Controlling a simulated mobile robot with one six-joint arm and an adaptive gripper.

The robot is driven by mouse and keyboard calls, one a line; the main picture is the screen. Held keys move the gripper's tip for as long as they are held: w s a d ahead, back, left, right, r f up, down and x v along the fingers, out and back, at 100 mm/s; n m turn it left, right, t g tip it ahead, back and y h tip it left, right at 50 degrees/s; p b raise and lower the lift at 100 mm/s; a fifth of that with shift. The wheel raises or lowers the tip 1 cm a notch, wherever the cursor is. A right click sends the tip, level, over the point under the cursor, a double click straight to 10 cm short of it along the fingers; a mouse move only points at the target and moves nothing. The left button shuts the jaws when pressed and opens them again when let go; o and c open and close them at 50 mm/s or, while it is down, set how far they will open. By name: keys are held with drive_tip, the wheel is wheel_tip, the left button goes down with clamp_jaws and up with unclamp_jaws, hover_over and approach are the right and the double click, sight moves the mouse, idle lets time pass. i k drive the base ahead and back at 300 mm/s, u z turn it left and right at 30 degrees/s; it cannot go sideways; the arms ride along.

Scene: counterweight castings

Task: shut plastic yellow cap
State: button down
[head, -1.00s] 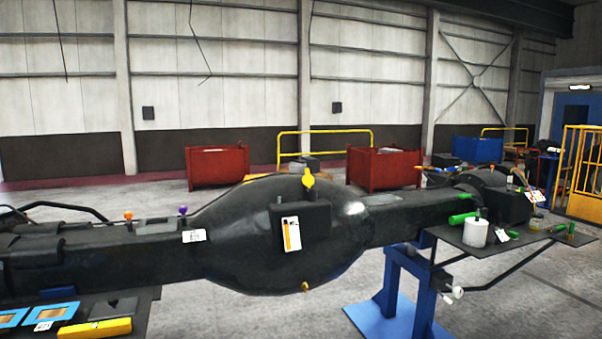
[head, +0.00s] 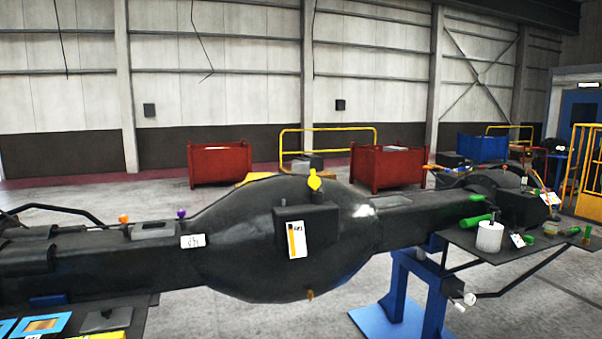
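A yellow cap (head: 314,181) sits on top of the bulging middle of a long black axle-like casting (head: 240,240), just above a black box (head: 320,215) on its front. A narrower yellow piece sticks up from the cap, but it is too small to tell whether the cap is open or shut. A small brownish-yellow plug (head: 309,295) shows at the underside of the bulge. My gripper is not in view.
Orange (head: 124,219) and purple (head: 181,213) knobs stand on the casting's left arm. A side shelf (head: 475,244) at right holds a white cup (head: 489,237) and green pieces. A blue stand (head: 405,290) is below. Red bins (head: 220,164) stand behind on open floor.

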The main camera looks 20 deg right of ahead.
sight(314, 182)
drive_tip(key=z, duration=0.05)
drive_tip(key=i, duration=0.85)
drive_tip(key=z, duration=0.45)
